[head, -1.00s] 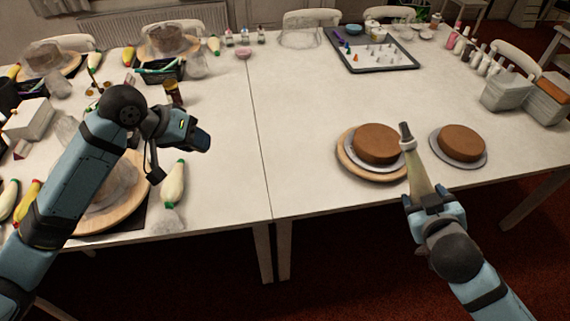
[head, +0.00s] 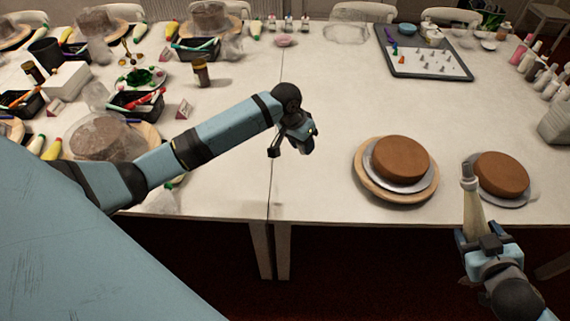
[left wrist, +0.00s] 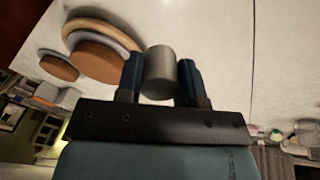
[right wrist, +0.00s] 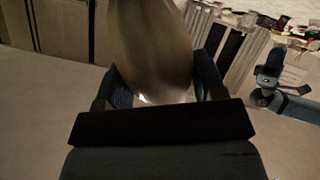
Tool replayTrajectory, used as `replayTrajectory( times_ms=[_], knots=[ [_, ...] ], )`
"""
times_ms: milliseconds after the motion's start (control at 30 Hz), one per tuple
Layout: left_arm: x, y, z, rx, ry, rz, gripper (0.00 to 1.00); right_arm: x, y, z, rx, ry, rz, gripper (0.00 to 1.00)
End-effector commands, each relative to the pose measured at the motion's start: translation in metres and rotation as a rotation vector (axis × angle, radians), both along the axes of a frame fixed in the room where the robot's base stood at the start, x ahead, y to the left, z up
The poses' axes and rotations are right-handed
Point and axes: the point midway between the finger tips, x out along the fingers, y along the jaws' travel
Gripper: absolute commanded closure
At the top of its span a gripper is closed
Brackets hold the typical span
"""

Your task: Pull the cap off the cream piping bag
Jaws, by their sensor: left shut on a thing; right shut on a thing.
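The cream piping bag (head: 474,212) stands tip up in my right gripper (head: 478,236), near the table's front edge on the right. In the right wrist view the bag (right wrist: 155,45) fills the space between the fingers. My left gripper (head: 306,144) is over the middle of the table, well left of the bag. In the left wrist view it is shut on a small grey cylinder (left wrist: 160,73), which looks like the cap. The cylinder is not clear in the head view.
A brown cake on a turntable (head: 366,185) stands between the grippers. A second cake (head: 502,174) stands just behind the piping bag. A dark tray of nozzles (head: 400,68) lies at the back right. Bins and decorating things crowd the left table. The middle is fairly clear.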

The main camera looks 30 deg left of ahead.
Motion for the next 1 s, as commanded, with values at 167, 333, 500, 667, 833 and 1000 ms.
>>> replayTrajectory(
  times_ms=[167, 333, 500, 667, 833, 1000],
  knots=[
    [0.005, 0.037, -0.085, 0.132, 0.104, -0.038, 0.88, 0.023, -0.002, -0.044, -0.006, -0.004, 0.145, 0.44],
    [0.003, 0.060, -0.124, 0.205, 0.161, -0.068, 0.88, 0.033, -0.013, -0.065, 0.000, -0.002, 0.212, 0.44],
    [0.001, 0.067, -0.137, 0.227, 0.180, -0.079, 0.88, 0.035, -0.016, -0.073, 0.002, 0.000, 0.232, 0.44],
    [0.001, 0.067, -0.144, 0.227, 0.180, -0.080, 0.88, 0.035, -0.016, -0.082, 0.004, -0.001, 0.232, 0.44],
    [0.001, 0.067, -0.158, 0.227, 0.180, -0.080, 0.88, 0.035, -0.016, -0.098, 0.003, -0.001, 0.231, 0.44],
    [0.001, 0.067, -0.174, 0.227, 0.180, -0.080, 0.88, 0.035, -0.016, -0.119, 0.004, -0.001, 0.231, 0.44]
  ],
)
